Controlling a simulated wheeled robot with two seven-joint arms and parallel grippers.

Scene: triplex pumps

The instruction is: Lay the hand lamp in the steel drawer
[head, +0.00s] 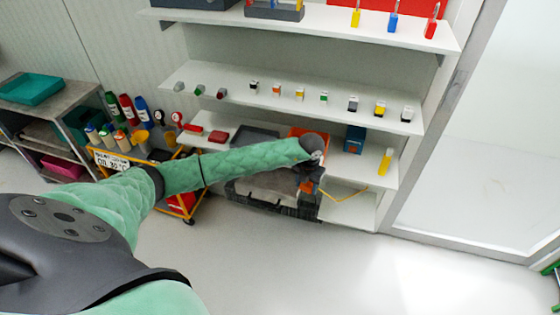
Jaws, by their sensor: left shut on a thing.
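My left arm reaches in from the left, and my left gripper (308,182) is at the lower shelves of the white rack. It is shut on a small orange thing, mostly hidden by the gripper; I cannot tell whether this is the hand lamp. A thin yellow-orange line (345,195) shows just right of the gripper, over the bottom shelf. A yellow upright thing (385,162) stands apart on the shelf to the right. I cannot make out a steel drawer for certain. My right gripper is not in view.
A dark case (272,201) with grey on top sits under my forearm. A blue box (354,139) stands on the low shelf. Small blocks and padlocks line the upper shelves (330,108). A yellow cart (188,213) with bottles stands left. The floor in front is clear.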

